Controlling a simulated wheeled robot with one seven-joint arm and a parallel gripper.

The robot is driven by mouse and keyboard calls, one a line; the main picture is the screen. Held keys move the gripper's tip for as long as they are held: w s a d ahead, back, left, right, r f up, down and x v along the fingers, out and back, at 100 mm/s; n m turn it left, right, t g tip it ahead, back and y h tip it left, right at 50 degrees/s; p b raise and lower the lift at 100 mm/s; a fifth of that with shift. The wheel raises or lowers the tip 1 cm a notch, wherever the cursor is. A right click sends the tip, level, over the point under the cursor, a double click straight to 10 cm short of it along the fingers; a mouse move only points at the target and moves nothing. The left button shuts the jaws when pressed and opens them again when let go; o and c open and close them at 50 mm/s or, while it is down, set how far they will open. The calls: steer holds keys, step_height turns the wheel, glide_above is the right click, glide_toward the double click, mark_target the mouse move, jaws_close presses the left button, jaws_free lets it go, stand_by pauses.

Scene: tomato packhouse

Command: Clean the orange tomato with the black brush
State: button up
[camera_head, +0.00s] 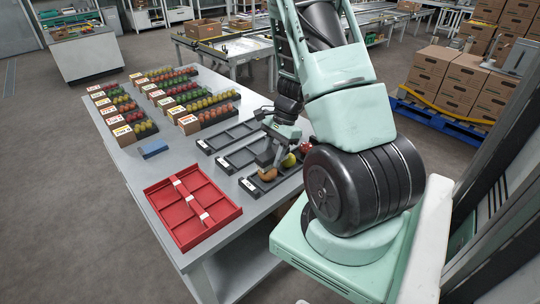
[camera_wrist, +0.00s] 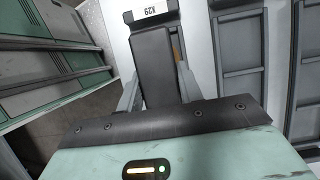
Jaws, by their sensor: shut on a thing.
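The orange tomato (camera_head: 267,174) lies in the front black tray on the table, near its labelled end. In the wrist view only a sliver of orange (camera_wrist: 175,45) shows beside a dark block. My gripper (camera_head: 268,158) is low over this tray, just behind and above the tomato. It is shut on the dark block, which looks like the black brush (camera_wrist: 160,75), between its two fingers (camera_wrist: 158,88). The brush's lower end is hidden, so I cannot tell whether it touches the tomato.
A yellow-green tomato (camera_head: 289,160) and a red tomato (camera_head: 305,147) lie farther along the tray (camera_head: 250,185). Empty black trays (camera_head: 216,145) lie behind.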

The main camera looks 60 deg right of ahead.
mark_target(263, 157)
steer(key=shift+w+a+b, duration=0.15)
steer(key=shift+w+a, duration=0.1)
steer(key=shift+a, duration=0.85)
steer(key=shift+w+a+b, duration=0.15)
steer(key=shift+w+a, duration=0.1)
steer(key=shift+a, duration=0.8)
steer(key=shift+d, duration=0.2)
steer(key=shift+s+d, duration=0.25)
steer(key=shift+d, duration=0.75)
steer(key=shift+s+d, duration=0.25)
steer(key=shift+d, duration=0.75)
steer(key=shift+a, duration=0.15)
steer(key=shift+w+a, duration=0.25)
steer(key=shift+a, duration=0.8)
steer(key=shift+w+a, duration=0.25)
steer(key=shift+a, duration=0.75)
steer(key=shift+d, duration=0.15)
steer(key=shift+s+d, duration=0.25)
steer(key=shift+d, duration=0.8)
steer(key=shift+s+d, duration=0.25)
steer(key=shift+d, duration=0.75)
